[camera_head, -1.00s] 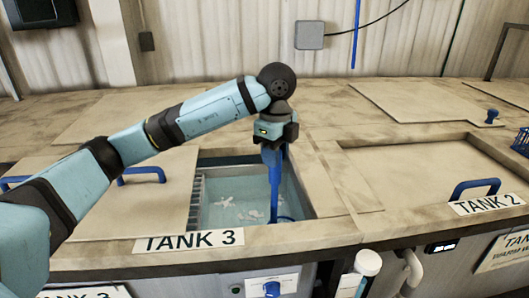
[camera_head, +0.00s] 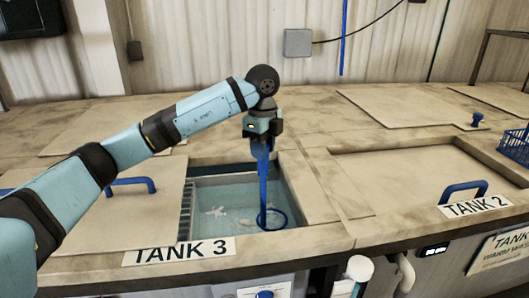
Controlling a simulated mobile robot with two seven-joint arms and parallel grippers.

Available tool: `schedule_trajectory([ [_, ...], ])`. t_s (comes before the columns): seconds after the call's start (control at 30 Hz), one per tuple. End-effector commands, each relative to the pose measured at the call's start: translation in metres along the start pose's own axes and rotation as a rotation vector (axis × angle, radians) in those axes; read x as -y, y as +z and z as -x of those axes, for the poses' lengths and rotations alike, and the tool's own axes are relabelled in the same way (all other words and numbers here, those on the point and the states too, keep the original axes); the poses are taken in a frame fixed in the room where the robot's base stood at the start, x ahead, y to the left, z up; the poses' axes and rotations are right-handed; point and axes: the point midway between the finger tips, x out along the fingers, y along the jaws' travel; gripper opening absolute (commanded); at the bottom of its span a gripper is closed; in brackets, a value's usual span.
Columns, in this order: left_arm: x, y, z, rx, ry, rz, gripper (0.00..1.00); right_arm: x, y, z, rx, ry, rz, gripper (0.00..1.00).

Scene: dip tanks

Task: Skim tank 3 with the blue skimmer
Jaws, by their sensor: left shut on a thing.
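Tank 3 (camera_head: 187,215) is open at the center, behind its TANK 3 label (camera_head: 178,251). Its water shows pale floating flakes (camera_head: 217,211). My left gripper (camera_head: 262,138) is above the tank's back right part, shut on the blue skimmer (camera_head: 263,180). The skimmer hangs down with its round hoop (camera_head: 272,220) at the water, in the right part of the opening. Whether the hoop is under the surface is hard to tell. A few flakes lie left of the hoop. My right gripper is not in view.
The tank 3 lid with a blue handle (camera_head: 132,186) lies left of the opening. The closed tank 2 lid (camera_head: 400,178) is at right. A blue basket (camera_head: 515,146) stands at the far right edge. A grey wall box (camera_head: 298,42) is behind.

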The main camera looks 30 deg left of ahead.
Motion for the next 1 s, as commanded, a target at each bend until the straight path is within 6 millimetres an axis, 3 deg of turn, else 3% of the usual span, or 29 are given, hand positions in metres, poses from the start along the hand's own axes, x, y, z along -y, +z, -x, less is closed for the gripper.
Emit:
schedule_trajectory([
  [0.63, 0.041, 0.036, 0.001, -0.001, -0.001, -0.001, 0.00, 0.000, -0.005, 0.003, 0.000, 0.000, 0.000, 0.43],
  [1.0, 0.033, 0.051, 0.001, 0.000, -0.002, 0.000, 0.00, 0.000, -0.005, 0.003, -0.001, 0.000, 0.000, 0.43],
])
